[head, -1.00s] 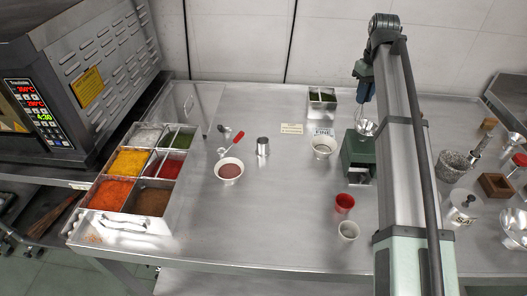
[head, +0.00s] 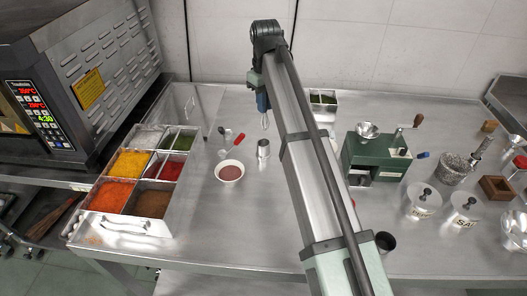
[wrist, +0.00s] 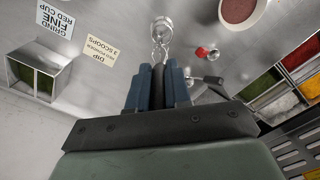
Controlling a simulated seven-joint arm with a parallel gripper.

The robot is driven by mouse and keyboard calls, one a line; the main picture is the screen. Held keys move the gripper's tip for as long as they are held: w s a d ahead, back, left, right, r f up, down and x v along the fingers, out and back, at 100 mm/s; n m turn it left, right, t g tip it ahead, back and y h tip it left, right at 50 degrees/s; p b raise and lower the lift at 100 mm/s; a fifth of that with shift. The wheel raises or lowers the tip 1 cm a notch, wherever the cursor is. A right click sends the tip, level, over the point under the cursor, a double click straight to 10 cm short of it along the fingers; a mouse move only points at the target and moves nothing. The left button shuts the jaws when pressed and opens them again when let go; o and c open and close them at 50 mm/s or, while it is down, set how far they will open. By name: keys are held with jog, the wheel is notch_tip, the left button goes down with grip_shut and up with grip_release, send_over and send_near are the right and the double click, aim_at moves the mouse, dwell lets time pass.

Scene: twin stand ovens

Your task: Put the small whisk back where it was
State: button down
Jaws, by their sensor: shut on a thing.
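My gripper (head: 264,100), with blue fingers, is shut on the small whisk (head: 265,121) and points down over the steel table (head: 262,215). The whisk's thin wire loops (wrist: 160,48) stick out past the fingertips (wrist: 158,75) in the wrist view; its handle is mostly hidden between the fingers. An upright small metal cup (head: 263,148) stands below the whisk in the head view. In the wrist view the whisk's end overlaps this cup (wrist: 162,27). In the head view the whisk tip appears above the cup's rim; I cannot tell the exact gap.
A white bowl of reddish powder (head: 229,171) and a red-handled spoon (head: 235,138) are left of the cup. The spice tray (head: 172,218) is further left. A green grinder (head: 376,155) stands right. My arm hides part of the middle table.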

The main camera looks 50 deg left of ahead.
aim_at(264, 129)
jog(key=shift+s+a+f, duration=0.1)
jog(key=shift+s+f, duration=0.15)
jog(key=shift+f, duration=4.75)
jog(key=shift+f, duration=0.15)
jog(key=c, duration=1.1)
grip_release()
jog(key=shift+o, duration=0.2)
notch_tip(264, 129, up, 12)
jog(key=shift+r, duration=0.15)
jog(key=shift+w, duration=0.15)
